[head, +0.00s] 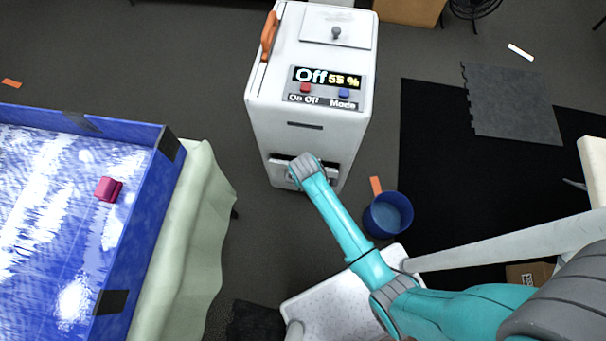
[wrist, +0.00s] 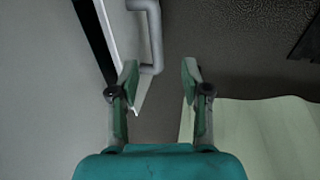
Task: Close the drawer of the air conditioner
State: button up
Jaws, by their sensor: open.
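The air conditioner (head: 314,70) is a tall white unit in the head view, its display reading Off and 55 %. Its drawer (head: 332,173) is low on the front, partly hidden by my arm. In the wrist view the drawer front (wrist: 118,30) shows as a pale strip with a dark gap between it and the grey body, so it stands somewhat open. A grey bar handle (wrist: 154,35) sticks out from it. My gripper (wrist: 160,72) is open and empty. The handle's near end appears between the fingertips; contact cannot be told. In the head view my wrist hides the fingers.
A blue-walled table (head: 168,175) with a magenta block (head: 108,189) stands at the left, a pale green cloth (head: 205,215) beside it. A blue bin (head: 388,215) stands on the floor right of my arm. Dark mats lie farther right.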

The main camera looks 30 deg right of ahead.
jog(key=shift+g, duration=0.3)
jog(key=w+f, duration=0.1)
jog(key=f, duration=0.2)
jog(key=w+f, duration=0.1)
jog(key=f, duration=0.2)
jog(key=w+d+f, duration=0.1)
jog(key=f, duration=0.3)
grip_shut()
